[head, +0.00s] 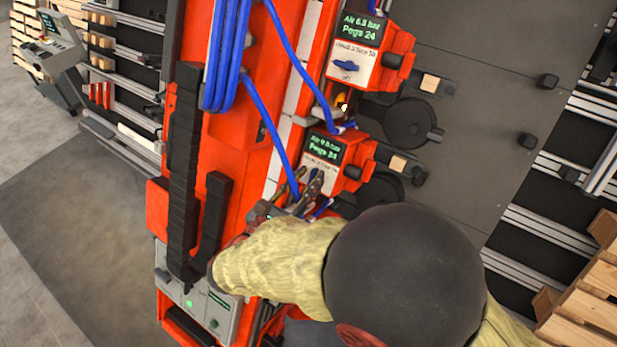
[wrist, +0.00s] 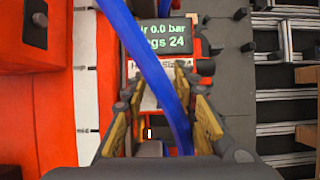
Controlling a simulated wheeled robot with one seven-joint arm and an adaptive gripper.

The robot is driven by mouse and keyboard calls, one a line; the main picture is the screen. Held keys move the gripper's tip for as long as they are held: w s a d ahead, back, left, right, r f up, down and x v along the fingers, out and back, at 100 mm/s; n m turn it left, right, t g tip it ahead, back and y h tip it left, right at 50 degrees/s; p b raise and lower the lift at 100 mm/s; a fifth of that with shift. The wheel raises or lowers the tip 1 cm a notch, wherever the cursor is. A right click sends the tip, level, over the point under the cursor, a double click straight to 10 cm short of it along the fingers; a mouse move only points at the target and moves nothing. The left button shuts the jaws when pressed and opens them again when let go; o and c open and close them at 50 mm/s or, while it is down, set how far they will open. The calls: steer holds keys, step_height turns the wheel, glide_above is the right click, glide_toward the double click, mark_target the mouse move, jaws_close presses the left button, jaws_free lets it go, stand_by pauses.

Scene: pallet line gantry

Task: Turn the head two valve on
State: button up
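The head two unit (head: 355,158) is the lower orange box in the head view. Its green display (head: 324,150) reads Air 0.0 bar and Pegs 24; the display also shows in the wrist view (wrist: 163,36). Below the display is a white valve label (head: 316,178), partly covered by my gripper (head: 316,180). In the wrist view my gripper (wrist: 160,78) has its two fingers apart in front of the label. A blue hose (wrist: 153,70) crosses the view between them. The valve handle is not clearly visible behind the fingers and hose.
Above is the head one unit (head: 398,50), with a blue handle (head: 346,66) lying sideways; its display reads Air 6.5 bar. Blue hoses (head: 290,45) hang down the orange column. A black cable chain (head: 184,150) runs at left. Wooden pallets (head: 590,300) stand at lower right.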

steer(key=shift+w+d, duration=0.2)
steer(key=shift+d, duration=0.05)
steer(key=shift+c, duration=0.3)
jaws_close()
